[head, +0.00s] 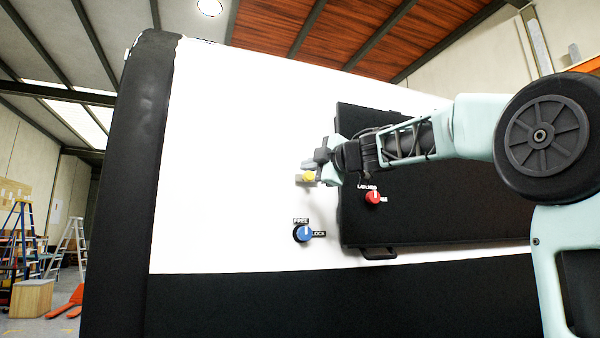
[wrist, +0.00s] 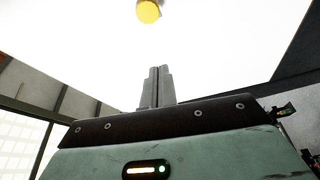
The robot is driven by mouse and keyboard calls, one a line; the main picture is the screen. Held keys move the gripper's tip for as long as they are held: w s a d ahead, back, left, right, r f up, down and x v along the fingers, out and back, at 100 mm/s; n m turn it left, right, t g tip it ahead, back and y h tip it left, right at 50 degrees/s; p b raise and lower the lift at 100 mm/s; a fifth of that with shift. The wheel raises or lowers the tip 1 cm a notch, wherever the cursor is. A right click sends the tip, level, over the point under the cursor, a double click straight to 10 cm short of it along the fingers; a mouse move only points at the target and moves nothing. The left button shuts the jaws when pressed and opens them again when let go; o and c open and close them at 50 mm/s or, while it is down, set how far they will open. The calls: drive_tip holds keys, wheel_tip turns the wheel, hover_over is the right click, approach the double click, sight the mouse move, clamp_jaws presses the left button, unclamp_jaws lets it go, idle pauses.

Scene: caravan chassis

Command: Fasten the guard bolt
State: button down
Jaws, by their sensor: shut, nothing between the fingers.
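My gripper (head: 310,166) is at the white wall panel, left of the black hatch. In the wrist view its fingers (wrist: 158,72) are together with nothing between them. A yellow round piece (head: 308,177) shows by the fingertips. In the wrist view the yellow piece (wrist: 148,12) is at the top edge, apart from the fingers in the picture. A blue knob (head: 304,233) sits lower on the panel, with labels FREE above and LOCK to its right. A red knob (head: 373,197) with small labels is on the hatch. No label names the guard bolt.
The black hatch (head: 430,215) has a dark handle (head: 378,252) at its lower edge, and my arm crosses in front of it. The white panel (head: 220,180) left of my gripper is clear. Ladders (head: 22,235) and a wooden box (head: 32,298) stand far left.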

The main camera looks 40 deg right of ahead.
drive_tip(key=shift+s+d+f, duration=0.1)
drive_tip(key=shift+s+f, duration=0.05)
drive_tip(key=shift+s, duration=1.3)
